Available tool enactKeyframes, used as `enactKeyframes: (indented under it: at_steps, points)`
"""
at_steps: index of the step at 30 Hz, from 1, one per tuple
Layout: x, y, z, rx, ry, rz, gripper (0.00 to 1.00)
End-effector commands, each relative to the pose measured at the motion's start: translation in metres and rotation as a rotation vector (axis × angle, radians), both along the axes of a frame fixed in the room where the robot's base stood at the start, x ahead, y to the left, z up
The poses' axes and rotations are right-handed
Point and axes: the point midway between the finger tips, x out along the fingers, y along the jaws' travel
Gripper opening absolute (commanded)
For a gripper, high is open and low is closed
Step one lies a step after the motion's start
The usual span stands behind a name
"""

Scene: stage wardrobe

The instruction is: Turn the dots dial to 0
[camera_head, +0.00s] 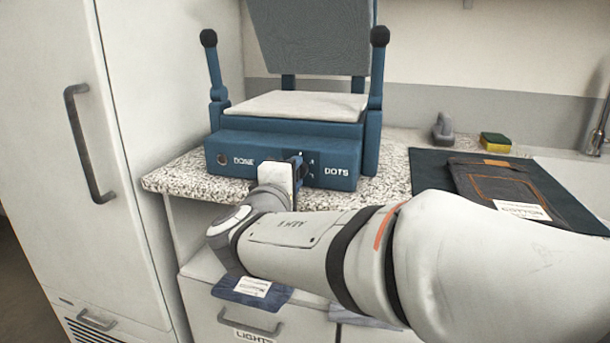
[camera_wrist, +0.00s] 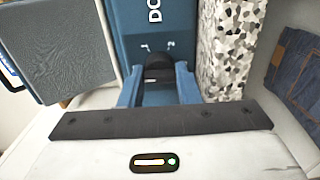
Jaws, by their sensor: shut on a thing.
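The blue press (camera_head: 285,130) stands on the speckled counter, its upper plate raised and tilted back. Its front panel carries the words DONE and DOTS. My gripper (camera_head: 298,165) is at the front panel, just left of the DOTS label. In the wrist view my gripper (camera_wrist: 159,88) has its two blue fingers on either side of the black dots dial (camera_wrist: 158,68), shut on it. In the head view the gripper and wrist hide most of the dial. Its pointer setting cannot be read.
A white fridge (camera_head: 80,130) stands close on the left. Dark folded clothing (camera_head: 475,185) lies on a dark mat at the right. A sponge (camera_head: 495,142) and a grey object (camera_head: 443,128) sit behind. Drawers (camera_head: 250,318) are below the speckled counter (camera_head: 180,177).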

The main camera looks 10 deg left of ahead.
Motion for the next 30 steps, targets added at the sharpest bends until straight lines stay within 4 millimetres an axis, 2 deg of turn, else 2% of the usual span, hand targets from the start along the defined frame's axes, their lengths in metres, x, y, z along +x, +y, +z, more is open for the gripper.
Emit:
enactKeyframes:
  at_steps: [14, 15, 22, 30]
  points:
    - [0.0001, -0.0001, -0.0008, -0.014, 0.002, 0.000, 0.07]
    - [0.0001, -0.0001, -0.0008, -0.014, 0.002, 0.000, 0.32]
    - [0.0000, 0.0000, -0.0005, -0.013, 0.001, 0.000, 0.51]
    - [-0.0002, 0.0000, -0.0006, -0.012, 0.001, 0.000, 0.51]
